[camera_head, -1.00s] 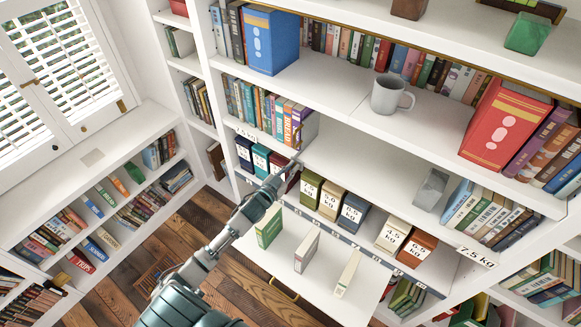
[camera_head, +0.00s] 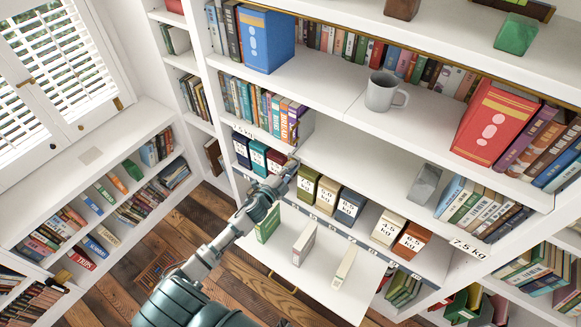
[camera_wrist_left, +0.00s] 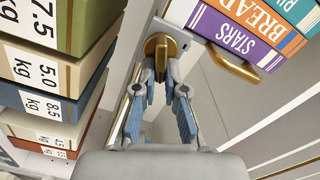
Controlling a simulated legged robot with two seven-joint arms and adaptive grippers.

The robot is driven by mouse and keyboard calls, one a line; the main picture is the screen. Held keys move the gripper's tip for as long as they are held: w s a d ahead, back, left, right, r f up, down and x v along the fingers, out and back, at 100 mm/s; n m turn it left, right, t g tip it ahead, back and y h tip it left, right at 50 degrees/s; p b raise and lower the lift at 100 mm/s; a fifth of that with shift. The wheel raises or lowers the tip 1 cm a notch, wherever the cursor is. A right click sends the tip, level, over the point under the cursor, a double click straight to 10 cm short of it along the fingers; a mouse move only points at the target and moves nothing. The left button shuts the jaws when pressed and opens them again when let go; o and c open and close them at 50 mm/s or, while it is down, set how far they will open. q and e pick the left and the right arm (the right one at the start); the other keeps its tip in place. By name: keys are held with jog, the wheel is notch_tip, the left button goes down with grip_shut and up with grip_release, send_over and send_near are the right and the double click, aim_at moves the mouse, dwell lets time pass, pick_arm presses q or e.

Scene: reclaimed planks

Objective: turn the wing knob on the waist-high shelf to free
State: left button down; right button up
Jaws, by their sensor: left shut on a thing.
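The brass wing knob (camera_wrist_left: 158,43) shows in the wrist view as a round disc at the edge of a white shelf, with its wing between my fingers. My left gripper (camera_wrist_left: 161,73) is shut on it, with one blue-padded finger on each side. The knob is hidden there behind the gripper. The finger pads cover part of the wing, so I cannot tell its exact angle. My right gripper is not in view.
Weight-labelled boxes (camera_head: 327,196) stand close beside the gripper, below the shelf. A white fold-down board (camera_head: 320,275) with several upright books lies under my forearm. Books (camera_wrist_left: 250,28) and a brass handle (camera_wrist_left: 232,66) are close on the right in the wrist view.

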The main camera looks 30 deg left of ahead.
pick_arm(q)
jog(key=shift+d+f+m, duration=0.1)
jog(key=shift+f+m, duration=0.2)
jog(key=shift+m, duration=0.8)
jog(key=shift+d+f+m, duration=0.1)
jog(key=shift+f+m, duration=0.15)
jog(key=shift+m, duration=0.85)
jog(key=shift+s+f, duration=0.1)
jog(key=c, duration=1.2)
grip_release()
jog(key=shift+c, duration=0.2)
jog(key=shift+a, duration=0.1)
jog(key=s+a, duration=0.1)
jog(key=s, duration=1)
jog(key=shift+s, duration=0.4)
